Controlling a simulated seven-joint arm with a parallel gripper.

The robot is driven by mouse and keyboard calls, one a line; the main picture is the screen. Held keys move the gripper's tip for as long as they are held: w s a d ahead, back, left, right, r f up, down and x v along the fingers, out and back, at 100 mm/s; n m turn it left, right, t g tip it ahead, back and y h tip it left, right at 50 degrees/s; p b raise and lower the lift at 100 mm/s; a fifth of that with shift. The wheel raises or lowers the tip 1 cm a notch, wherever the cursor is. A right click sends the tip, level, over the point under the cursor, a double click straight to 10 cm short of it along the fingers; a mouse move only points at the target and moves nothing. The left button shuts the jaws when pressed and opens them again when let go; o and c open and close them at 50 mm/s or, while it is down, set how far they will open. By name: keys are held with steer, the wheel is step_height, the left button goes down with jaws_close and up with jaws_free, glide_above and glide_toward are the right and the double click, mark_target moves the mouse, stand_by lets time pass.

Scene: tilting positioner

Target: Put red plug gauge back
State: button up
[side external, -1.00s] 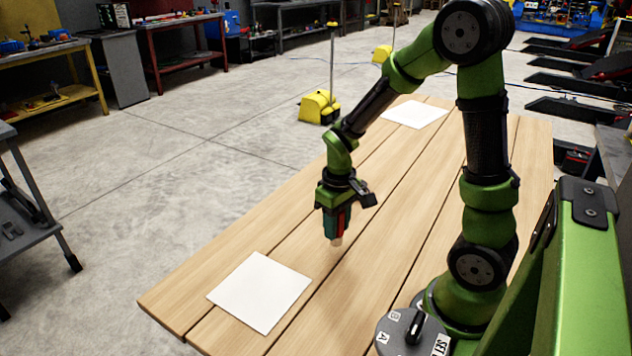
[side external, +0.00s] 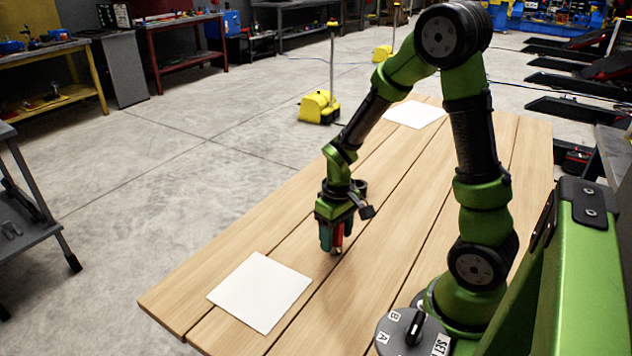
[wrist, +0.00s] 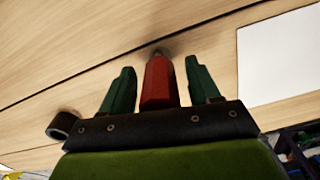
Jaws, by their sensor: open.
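The red plug gauge (side external: 337,236) has a red body and a small pale tip, which is low at the wooden tabletop in the side external view. In the wrist view the red plug gauge (wrist: 157,82) lies between the two teal fingers of my gripper (wrist: 159,66), with a gap on each side. My gripper (side external: 336,242) is open around it and points down, just right of the near white sheet. Whether the tip touches the wood is hard to tell. No holder for the gauge can be made out.
A white sheet (side external: 260,291) lies at the near left of the wooden table (side external: 410,200), and another white sheet (side external: 415,114) lies at the far end. A grey dial marked A, B and SET (side external: 397,345) stands at the front. The wood between the sheets is mostly clear.

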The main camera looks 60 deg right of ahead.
step_height(320, 180, up, 12)
steer(key=shift+r, duration=0.15)
steer(key=s+a+r+m+t+y, duration=0.1)
steer(key=s+a+r+t, duration=0.1)
steer(key=a+r+t, duration=0.1)
steer(key=s+a+r+t+y, duration=0.1)
steer(key=s+a+r+t, duration=0.2)
steer(key=a+r, duration=0.3)
steer(key=shift+s+a+m+t, duration=0.25)
steer(key=shift+a+m+t, duration=0.25)
steer(key=shift+a, duration=0.65)
